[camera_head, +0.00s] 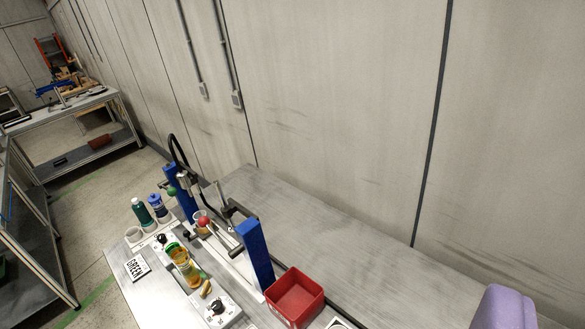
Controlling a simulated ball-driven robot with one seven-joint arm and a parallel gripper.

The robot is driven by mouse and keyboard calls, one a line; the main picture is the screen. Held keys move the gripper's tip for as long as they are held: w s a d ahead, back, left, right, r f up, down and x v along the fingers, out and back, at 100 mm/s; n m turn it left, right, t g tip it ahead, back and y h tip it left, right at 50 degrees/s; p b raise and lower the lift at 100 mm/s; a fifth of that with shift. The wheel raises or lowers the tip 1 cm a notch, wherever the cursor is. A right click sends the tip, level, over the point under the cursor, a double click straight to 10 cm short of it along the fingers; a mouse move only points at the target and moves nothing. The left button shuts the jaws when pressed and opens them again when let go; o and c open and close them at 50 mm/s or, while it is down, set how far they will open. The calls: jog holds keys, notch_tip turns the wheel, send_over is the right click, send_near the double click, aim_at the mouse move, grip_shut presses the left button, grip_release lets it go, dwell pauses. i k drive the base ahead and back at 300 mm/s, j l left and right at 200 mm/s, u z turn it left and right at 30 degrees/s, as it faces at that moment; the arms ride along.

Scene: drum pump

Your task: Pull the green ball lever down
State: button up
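The green ball lever (172,191) shows as a small green ball beside the left blue post (181,192) of the pump rig on the bench. The ball is small, and its lever arm is hard to make out. A red ball (203,221) on a second lever sits to its right, between the two blue posts. A white plate marked GREEN (135,268) lies at the front left of the bench. My gripper's fingers are not visible, and the levers are well away from the camera.
A red bin (294,298) stands right of the right blue post (255,254). Green (142,212) and blue (157,204) bottles stand left of the rig. An amber container (186,266) sits in front. A purple rounded shape (505,308) fills the lower right. The wall (340,110) rises behind.

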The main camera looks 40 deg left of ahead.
aim_at(172, 191)
jog(key=u, duration=1.65)
jog(key=i+j, duration=0.75)
jog(key=i, duration=0.15)
jog(key=i+j, duration=0.8)
jog(key=i+l+z, duration=0.05)
jog(key=i, duration=0.1)
